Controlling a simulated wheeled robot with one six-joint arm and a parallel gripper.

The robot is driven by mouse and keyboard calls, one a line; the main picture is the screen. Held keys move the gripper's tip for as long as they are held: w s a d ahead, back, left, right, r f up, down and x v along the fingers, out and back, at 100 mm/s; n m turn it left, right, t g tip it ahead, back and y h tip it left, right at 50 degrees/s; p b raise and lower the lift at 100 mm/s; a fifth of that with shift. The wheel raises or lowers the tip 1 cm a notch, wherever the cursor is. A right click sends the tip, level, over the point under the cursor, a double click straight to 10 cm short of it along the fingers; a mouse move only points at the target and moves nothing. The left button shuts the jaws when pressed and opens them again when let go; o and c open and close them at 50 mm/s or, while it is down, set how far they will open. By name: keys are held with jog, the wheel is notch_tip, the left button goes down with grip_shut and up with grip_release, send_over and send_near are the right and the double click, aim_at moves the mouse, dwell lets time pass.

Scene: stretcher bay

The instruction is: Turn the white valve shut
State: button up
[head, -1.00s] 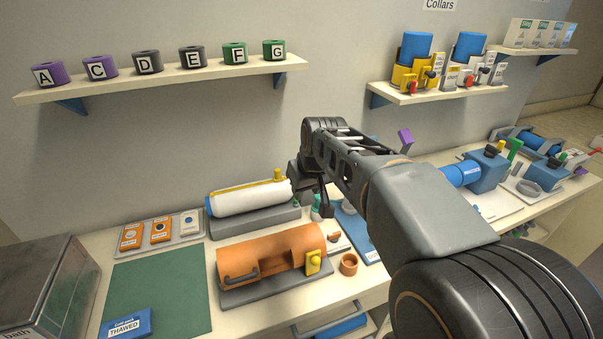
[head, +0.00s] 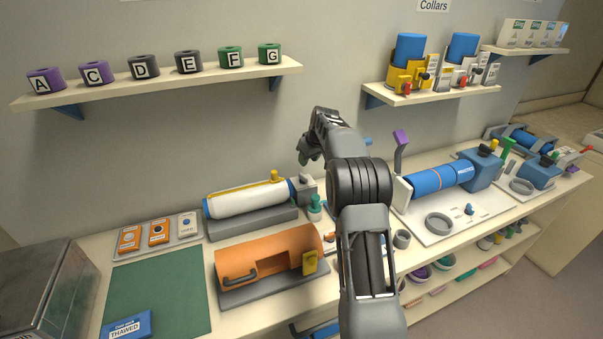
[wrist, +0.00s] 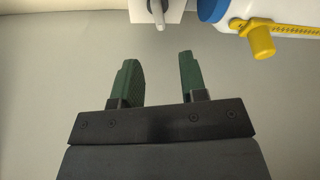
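A pale block with a grey lever (wrist: 158,12) shows at the top edge of the wrist view, partly cut off; it looks like the white valve. The lever's exact angle is hard to tell.
An orange housing (head: 240,250) lies in front of the white cylinder. A blue cylinder (head: 440,180) lies on a white board farther right. A shelf of lettered rolls (head: 150,80) hangs at upper left. The green mat has free room.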

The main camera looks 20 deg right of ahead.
aim_at(302, 174)
jog(key=p+x, duration=0.2)
jog(key=x, duration=0.7)
jog(key=shift+w+f, duration=0.15)
jog(key=shift+f, duration=0.05)
jog(key=c, duration=0.6)
jog(key=shift+f+b, duration=0.15)
jog(key=shift+b, duration=0.2)
jog(key=shift+a+n+y, duration=0.1)
jog(key=shift+n+y, duration=0.2)
jog(key=shift+n, duration=0.5)
jog(key=o, duration=0.6)
